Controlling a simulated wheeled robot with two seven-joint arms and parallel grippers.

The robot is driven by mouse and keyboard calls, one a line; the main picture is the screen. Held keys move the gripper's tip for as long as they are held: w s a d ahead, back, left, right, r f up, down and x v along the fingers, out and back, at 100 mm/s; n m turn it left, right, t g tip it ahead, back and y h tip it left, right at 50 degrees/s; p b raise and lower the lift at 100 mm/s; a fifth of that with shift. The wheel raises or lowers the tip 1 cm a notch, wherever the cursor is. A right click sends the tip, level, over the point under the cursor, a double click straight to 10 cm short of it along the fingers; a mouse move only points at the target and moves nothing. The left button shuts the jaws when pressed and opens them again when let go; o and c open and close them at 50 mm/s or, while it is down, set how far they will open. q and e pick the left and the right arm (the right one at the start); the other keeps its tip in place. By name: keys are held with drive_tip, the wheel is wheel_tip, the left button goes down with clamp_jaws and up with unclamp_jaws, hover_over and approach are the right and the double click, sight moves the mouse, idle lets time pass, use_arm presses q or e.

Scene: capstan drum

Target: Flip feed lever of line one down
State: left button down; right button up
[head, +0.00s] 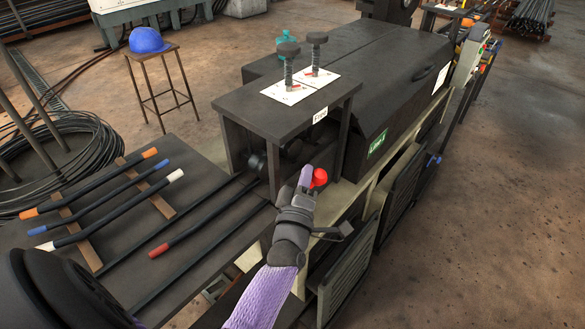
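A red ball knob (319,177), which looks like the end of a lever, sits at the front of the dark machine, below its small raised table. Its shaft is hidden behind my gripper. A green label (377,143) on the machine's side seems to read "Line 1". My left gripper (306,183) is at the red knob, with its purple-grey tip just left of it. I cannot tell whether it touches the knob or whether its fingers are open or shut. My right gripper is not in view.
Two upright black-knobbed screws (288,62) stand on white cards on the raised table (262,112). Bars with coloured ends (110,190) lie on the bench at left. A stool with a blue helmet (147,40) stands behind. The floor at right is clear.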

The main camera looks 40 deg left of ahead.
use_arm(q)
drive_tip(key=d+f+m+t+h+b, duration=0.4)
drive_tip(key=d+f+m+h+b, duration=0.4)
drive_tip(key=m, duration=0.8)
wheel_tip(320, 180, down, 3)
drive_tip(key=d+b, duration=0.2)
drive_tip(key=b, duration=0.1)
drive_tip(key=shift+s+t+h, duration=0.3)
drive_tip(key=shift+s+t, duration=0.1)
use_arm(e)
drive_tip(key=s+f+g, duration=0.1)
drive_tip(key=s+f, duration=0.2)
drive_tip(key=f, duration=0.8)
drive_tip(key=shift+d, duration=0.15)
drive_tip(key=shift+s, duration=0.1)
use_arm(q)
drive_tip(key=shift+m, duration=0.3)
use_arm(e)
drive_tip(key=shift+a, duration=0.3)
